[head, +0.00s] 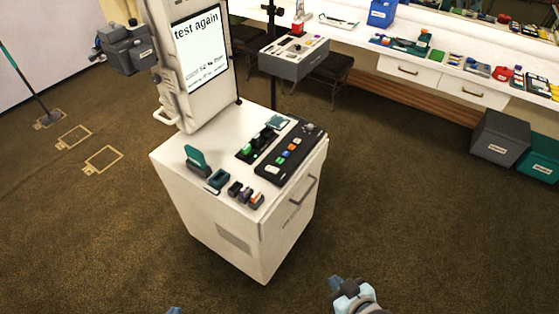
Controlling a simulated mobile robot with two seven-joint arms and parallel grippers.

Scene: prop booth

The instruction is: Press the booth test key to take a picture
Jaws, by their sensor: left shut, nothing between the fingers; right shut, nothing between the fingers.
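The booth is a white cabinet (225,225) with an upright screen (201,48) that reads "test again" above smaller text.
A green upright piece (196,160) and several small blocks stand on the cabinet's top. A grey box unit (294,58) stands behind near a dark stool. A long white counter with items runs along the back right, with a grey bin (498,136) below. Carpet around the cabinet is clear.

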